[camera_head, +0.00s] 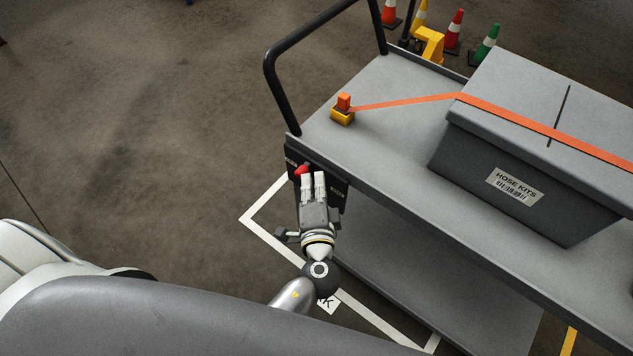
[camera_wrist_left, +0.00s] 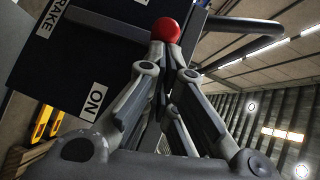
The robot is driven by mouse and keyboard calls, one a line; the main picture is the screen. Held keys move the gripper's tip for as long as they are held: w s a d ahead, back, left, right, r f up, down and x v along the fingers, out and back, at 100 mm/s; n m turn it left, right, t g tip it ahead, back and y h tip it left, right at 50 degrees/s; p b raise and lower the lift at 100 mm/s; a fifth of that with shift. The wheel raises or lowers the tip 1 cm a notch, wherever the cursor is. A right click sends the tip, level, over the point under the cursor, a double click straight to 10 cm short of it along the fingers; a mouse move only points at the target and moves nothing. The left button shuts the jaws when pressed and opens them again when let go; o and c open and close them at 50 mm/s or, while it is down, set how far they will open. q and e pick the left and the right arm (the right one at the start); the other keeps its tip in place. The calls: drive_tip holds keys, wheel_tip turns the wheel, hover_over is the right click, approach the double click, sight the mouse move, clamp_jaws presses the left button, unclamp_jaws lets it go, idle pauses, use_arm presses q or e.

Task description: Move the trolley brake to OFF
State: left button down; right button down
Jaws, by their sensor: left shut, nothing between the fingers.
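The trolley (camera_head: 385,85) is a grey flat cart with a black push handle (camera_head: 283,90). Its brake plate (camera_head: 331,186) is black and sits at the near left corner of the deck. In the left wrist view the plate (camera_wrist_left: 70,68) carries a BRAKE label (camera_wrist_left: 54,17) and an ON label (camera_wrist_left: 96,101); no OFF label is readable. A red brake knob (camera_head: 302,170) shows just beyond my left gripper (camera_head: 313,178). In the left wrist view the knob (camera_wrist_left: 166,30) is at the tips of my shut, empty left gripper (camera_wrist_left: 167,50); contact is unclear. My right gripper is out of view.
A grey HOSE KITS box (camera_head: 510,185) stands on the deck under an orange strap (camera_head: 410,102), which runs to a yellow-orange anchor (camera_head: 343,110). Cones (camera_head: 453,32) stand behind the trolley. The floor (camera_head: 140,110) to the left is clear.

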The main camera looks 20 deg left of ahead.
sight(297, 156)
use_arm(q)
drive_tip(key=shift+w+a+r+p, duration=0.1)
drive_tip(key=shift+a+r+p, duration=0.2)
drive_tip(key=p, duration=0.1)
drive_tip(key=a+n+g+h+p, duration=0.1)
drive_tip(key=p, duration=0.1)
drive_tip(key=a+n+p, duration=0.1)
drive_tip(key=shift+w+a+r+g+p, duration=0.1)
drive_tip(key=shift+w+r+g+p, duration=0.25)
drive_tip(key=shift+g, duration=0.05)
drive_tip(key=shift+w+a+f+n+g+h+p, duration=0.3)
drive_tip(key=shift+a+h+p, duration=0.1)
drive_tip(key=shift+a+p, duration=0.2)
drive_tip(key=shift+w+a, duration=0.15)
drive_tip(key=shift+a, duration=0.3)
